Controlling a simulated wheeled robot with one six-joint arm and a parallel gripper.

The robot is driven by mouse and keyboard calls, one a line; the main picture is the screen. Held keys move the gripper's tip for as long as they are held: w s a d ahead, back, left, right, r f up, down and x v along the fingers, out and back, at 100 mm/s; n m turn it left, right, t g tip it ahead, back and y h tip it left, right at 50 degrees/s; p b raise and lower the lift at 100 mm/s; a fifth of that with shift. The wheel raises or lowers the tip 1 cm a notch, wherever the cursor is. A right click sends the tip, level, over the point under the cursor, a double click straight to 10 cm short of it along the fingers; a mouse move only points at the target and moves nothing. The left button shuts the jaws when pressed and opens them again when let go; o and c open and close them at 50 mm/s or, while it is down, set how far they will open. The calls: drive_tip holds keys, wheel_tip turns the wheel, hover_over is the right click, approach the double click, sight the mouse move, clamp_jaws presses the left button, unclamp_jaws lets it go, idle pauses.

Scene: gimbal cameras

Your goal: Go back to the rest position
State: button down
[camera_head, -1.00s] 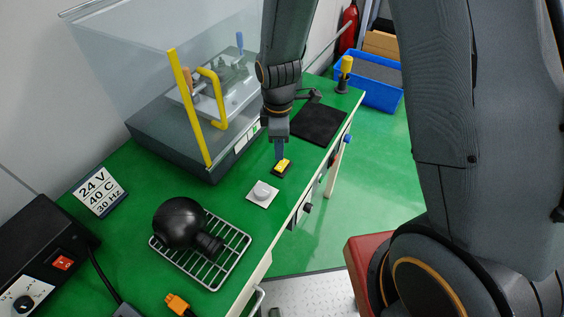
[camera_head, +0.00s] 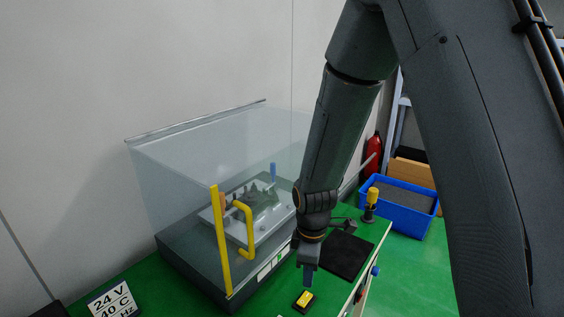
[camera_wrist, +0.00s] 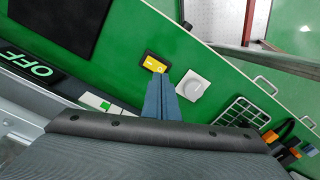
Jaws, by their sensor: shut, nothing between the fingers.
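My gripper (camera_head: 308,283) points down over the green bench, just behind the small black switch with a yellow button (camera_head: 304,299). In the wrist view my gripper (camera_wrist: 160,96) shows its two blue-grey fingers together with nothing between them. Their tips are close to the yellow-button switch (camera_wrist: 154,63); I cannot tell whether they touch it. My arm reaches down from the top of the head view.
A glass-covered machine (camera_head: 223,185) with a yellow handle stands left of my gripper. A black mat (camera_head: 346,256) lies to the right, and a blue bin (camera_head: 400,222) is beyond it. A white knob (camera_wrist: 192,85) and wire rack (camera_wrist: 240,114) are nearby.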

drive_tip(key=s+d+r+m+b, duration=0.2)
drive_tip(key=s+d+r+m, duration=0.1)
drive_tip(key=d+m, duration=0.2)
drive_tip(key=s+d+r+m+t+b, duration=0.1)
drive_tip(key=s+d+r+m+b, duration=0.2)
drive_tip(key=d+m, duration=0.3)
drive_tip(key=s+m, duration=0.1)
drive_tip(key=m, duration=0.3)
drive_tip(key=shift+s+d+r+b, duration=0.2)
drive_tip(key=shift+d+b, duration=0.05)
drive_tip(key=shift+b, duration=0.05)
